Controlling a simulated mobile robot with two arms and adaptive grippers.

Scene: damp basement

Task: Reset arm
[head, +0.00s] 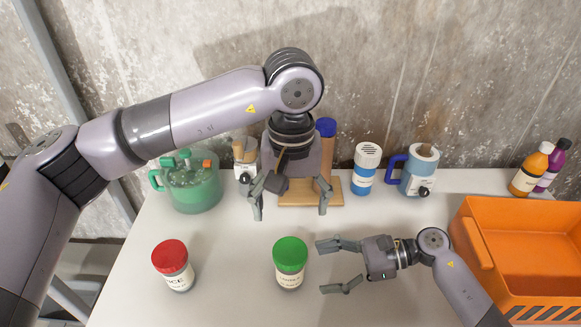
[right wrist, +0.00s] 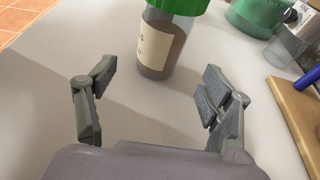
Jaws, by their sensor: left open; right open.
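My left arm reaches in from the left and bends down at the middle. My left gripper (head: 290,207) is open and empty, pointing down in front of the wooden stand (head: 295,194). My right gripper (head: 338,267) is open and empty, low over the table, with its fingers pointing left toward the green-lidded jar (head: 290,261). The jar stands upright just beyond the fingertips. It also shows in the right wrist view (right wrist: 161,42), ahead of the two spread fingers (right wrist: 153,98) and not between them.
A red-lidded jar (head: 174,266) stands at the front left of the white table (head: 225,285). A green pot (head: 192,187), a blue-labelled shaker (head: 366,170) and a blue mug (head: 419,172) line the back. An orange crate (head: 487,245) and two bottles (head: 531,168) (head: 552,166) are at right.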

